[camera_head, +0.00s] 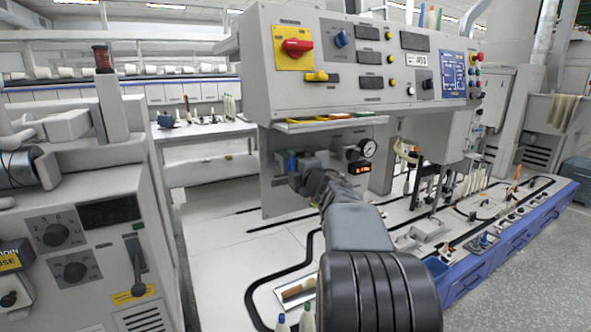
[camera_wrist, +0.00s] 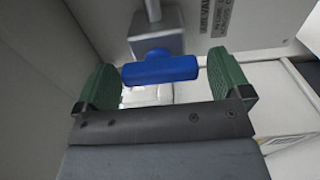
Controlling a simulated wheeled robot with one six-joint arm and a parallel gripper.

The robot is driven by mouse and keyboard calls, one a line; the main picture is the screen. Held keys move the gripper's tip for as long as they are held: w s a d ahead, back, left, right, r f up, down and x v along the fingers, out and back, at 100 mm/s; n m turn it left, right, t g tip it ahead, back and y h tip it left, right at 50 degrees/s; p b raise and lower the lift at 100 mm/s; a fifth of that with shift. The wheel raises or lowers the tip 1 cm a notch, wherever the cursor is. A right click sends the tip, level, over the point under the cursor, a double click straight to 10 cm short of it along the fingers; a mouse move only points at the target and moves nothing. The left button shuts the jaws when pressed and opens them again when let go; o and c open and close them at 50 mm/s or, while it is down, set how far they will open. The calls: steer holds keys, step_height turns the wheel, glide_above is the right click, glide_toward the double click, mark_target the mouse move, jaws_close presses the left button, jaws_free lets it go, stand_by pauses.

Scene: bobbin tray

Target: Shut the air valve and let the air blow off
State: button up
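The air valve has a blue handle (camera_wrist: 160,67) on a grey body (camera_wrist: 156,35) with a pipe above, in the wrist view. The handle lies crosswise between the green finger pads of my gripper (camera_wrist: 163,80). The pads stand wide apart. The left pad is close to the handle's left end; I cannot tell if it touches. A gap shows on the right. In the head view my gripper (camera_head: 308,178) is at the panel below the control box, and a bit of the blue handle (camera_head: 291,164) shows. A round pressure gauge (camera_head: 368,148) sits right of it; its needle is too small to read.
An orange-lit display (camera_head: 360,169) sits under the gauge. The control box (camera_head: 350,100) and a shelf of coloured items (camera_head: 325,122) overhang my gripper. A machine (camera_head: 80,230) stands at left. The white worktop (camera_head: 225,255) below has black tracks, with several tools at right.

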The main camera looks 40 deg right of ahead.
steer(key=shift+o, duration=0.2)
steer(key=s+a+p, duration=0.2)
steer(key=s, duration=1.1)
steer(key=shift+s, duration=0.35)
steer(key=shift+d+r+p, duration=0.1)
steer(key=shift+p, duration=0.25)
